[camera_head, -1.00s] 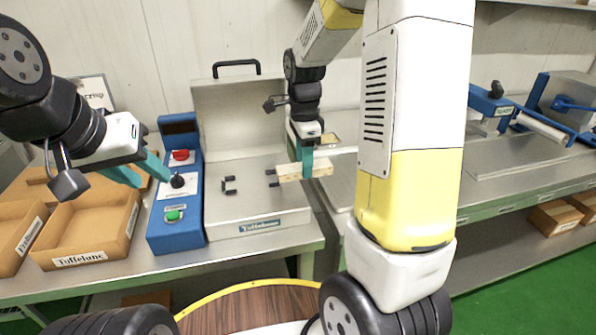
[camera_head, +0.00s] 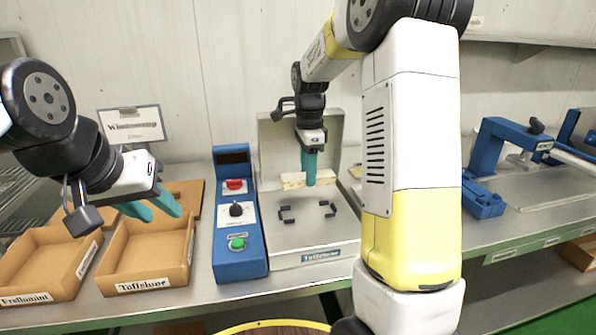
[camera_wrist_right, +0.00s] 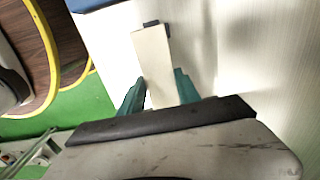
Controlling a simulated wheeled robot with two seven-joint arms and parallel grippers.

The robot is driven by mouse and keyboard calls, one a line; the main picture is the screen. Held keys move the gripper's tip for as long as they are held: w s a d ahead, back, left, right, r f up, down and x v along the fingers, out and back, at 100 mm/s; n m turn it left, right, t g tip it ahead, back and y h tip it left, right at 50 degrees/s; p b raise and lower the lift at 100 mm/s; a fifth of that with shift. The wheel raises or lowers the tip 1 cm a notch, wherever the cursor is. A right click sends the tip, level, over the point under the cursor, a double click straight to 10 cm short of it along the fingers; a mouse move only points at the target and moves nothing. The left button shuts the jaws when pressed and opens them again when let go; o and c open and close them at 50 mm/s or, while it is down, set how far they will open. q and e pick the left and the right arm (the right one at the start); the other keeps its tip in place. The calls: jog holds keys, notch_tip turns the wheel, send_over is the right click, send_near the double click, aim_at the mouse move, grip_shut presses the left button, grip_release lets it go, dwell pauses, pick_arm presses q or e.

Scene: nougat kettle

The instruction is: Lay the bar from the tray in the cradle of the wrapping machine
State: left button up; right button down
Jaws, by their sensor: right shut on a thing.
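My right gripper (camera_head: 310,182) is shut on a pale cream bar (camera_head: 293,180). In the right wrist view the bar (camera_wrist_right: 153,62) runs outward between the teal fingers. The wrapping machine (camera_head: 345,250) has a grey bed; its cradle (camera_head: 287,214) is dark brackets facing each other. In the head view the bar appears just beyond these brackets, near the raised back panel; its height is unclear. In the wrist view a dark bracket (camera_wrist_right: 151,23) shows by the bar's far end. My left gripper (camera_head: 163,215) is open and empty above the tan Toffelune tray (camera_head: 145,273), which looks empty.
A blue control box (camera_head: 238,210) with red and green buttons stands left of the bed. Another tan tray (camera_head: 35,285) is at the far left, with a sign (camera_head: 132,125) behind. Blue equipment (camera_head: 490,165) stands at the right. My arm hides part of the bench.

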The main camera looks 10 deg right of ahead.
jog(key=shift+f, duration=4.35)
jog(key=shift+f, duration=0.55)
jog(key=shift+c, duration=1.9)
grip_release()
jog(key=shift+r, duration=4)
